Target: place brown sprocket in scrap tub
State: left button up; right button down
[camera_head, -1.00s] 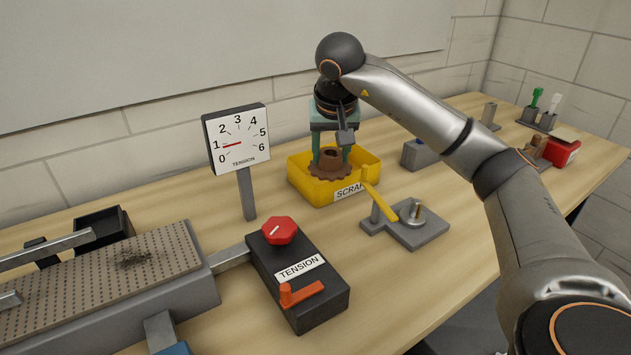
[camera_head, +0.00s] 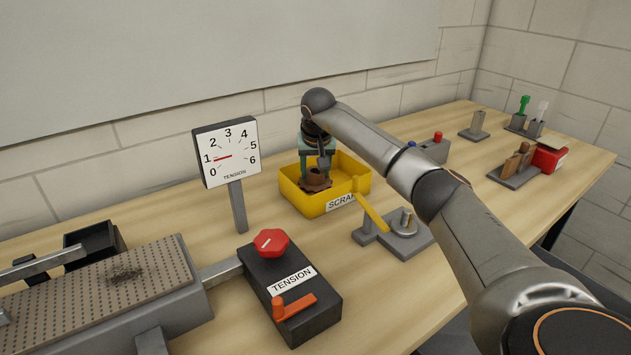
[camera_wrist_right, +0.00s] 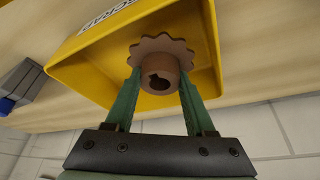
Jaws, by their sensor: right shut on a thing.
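The brown sprocket (camera_head: 314,182) is a toothed disc with a raised hub. It is inside the walls of the yellow scrap tub (camera_head: 331,204), toward the tub's left side. My right gripper (camera_head: 317,172) points down from above and is shut on the sprocket's hub. In the right wrist view the green fingers stand either side of the sprocket (camera_wrist_right: 160,75), with the yellow tub (camera_wrist_right: 85,65) around it. I cannot tell whether the sprocket touches the tub floor. My left gripper is not in view.
A grey fixture with a yellow lever (camera_head: 371,213) stands close to the tub's front right. A tension gauge (camera_head: 226,155) stands to the left. The black tension box (camera_head: 290,290) is in front. A grey button box (camera_head: 433,150) stands to the right.

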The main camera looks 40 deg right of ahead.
aim_at(315, 181)
jog(key=shift+f, duration=1.6)
jog(key=shift+f, duration=0.15)
jog(key=shift+c, duration=1.2)
grip_release()
jog(key=v, duration=1.2)
jog(key=shift+p, duration=0.3)
